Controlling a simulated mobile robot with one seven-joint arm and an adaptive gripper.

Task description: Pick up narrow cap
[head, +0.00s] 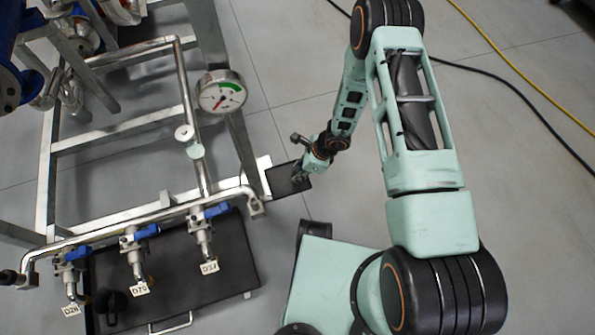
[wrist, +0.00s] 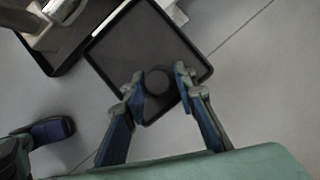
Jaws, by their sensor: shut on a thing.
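A dark round cap, the narrow cap (wrist: 158,81), is at the near part of a small black tray (wrist: 125,40) in the wrist view. My gripper (wrist: 159,78) has one finger on each side of the cap and is shut on it. From above I cannot tell whether the cap still touches the tray. In the head view my gripper (head: 299,175) is over the small black tray (head: 283,189); the cap is not clearly visible there.
A metal pipe frame with a pressure gauge (head: 222,92) and several blue-handled valves (head: 217,211) stands left of my arm. Below the valves lies a black case (head: 180,265) with a dark knob-like piece (head: 110,301). Cables cross the otherwise open floor at right.

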